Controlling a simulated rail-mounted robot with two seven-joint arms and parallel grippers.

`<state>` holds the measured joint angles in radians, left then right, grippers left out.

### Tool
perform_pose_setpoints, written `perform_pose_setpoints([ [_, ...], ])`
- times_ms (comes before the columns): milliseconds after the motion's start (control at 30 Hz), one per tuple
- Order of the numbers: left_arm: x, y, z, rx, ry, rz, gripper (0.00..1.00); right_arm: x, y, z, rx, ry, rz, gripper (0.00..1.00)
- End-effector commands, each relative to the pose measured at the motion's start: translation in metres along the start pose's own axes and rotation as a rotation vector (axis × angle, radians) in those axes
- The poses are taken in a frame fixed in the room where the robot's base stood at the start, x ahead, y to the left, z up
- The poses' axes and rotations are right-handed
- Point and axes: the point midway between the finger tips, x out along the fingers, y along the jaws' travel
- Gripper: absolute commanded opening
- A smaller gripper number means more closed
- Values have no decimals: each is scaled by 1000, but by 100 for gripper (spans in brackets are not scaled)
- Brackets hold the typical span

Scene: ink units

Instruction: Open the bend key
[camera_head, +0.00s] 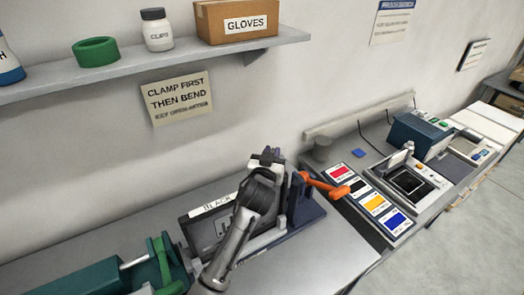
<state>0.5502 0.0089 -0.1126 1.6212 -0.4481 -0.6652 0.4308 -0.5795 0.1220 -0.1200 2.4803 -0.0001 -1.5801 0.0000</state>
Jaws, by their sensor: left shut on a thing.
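An orange lever (325,187) sticks out to the right from a dark blue upright bracket (306,205) on the grey bench; its rounded end is free. No part in view is marked as the bend key, so I cannot tell whether this lever is it. A dark unit with a white label reading "BLACK" (212,205) stands left of the bracket. My left gripper (268,158) is over the unit's right end, just left of the bracket. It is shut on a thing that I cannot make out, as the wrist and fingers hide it. My right gripper is out of view.
A green and teal clamp device (158,268) stands at the lower left. Colour cards (375,203) and several devices fill a bench at right. A shelf (150,65) with a box (237,20) hangs above. The front bench surface (310,262) is clear.

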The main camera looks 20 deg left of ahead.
Motion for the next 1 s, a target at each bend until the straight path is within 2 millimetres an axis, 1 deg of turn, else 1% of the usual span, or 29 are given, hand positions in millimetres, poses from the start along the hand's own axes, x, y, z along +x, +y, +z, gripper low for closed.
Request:
perform_pose_setpoints([
  [367, 0, 1, -2, 0, 2, 4, 0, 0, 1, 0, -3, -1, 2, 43],
  [400, 0, 1, -2, 0, 2, 4, 23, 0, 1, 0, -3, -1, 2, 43],
  [633, 0, 1, -1, 0, 1, 4, 45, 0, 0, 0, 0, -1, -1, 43],
  [867, 0, 1, 0, 0, 0, 3, 45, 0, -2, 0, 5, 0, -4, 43],
  [1000, -7, 1, 0, -1, 1, 4, 45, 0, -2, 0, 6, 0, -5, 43],
])
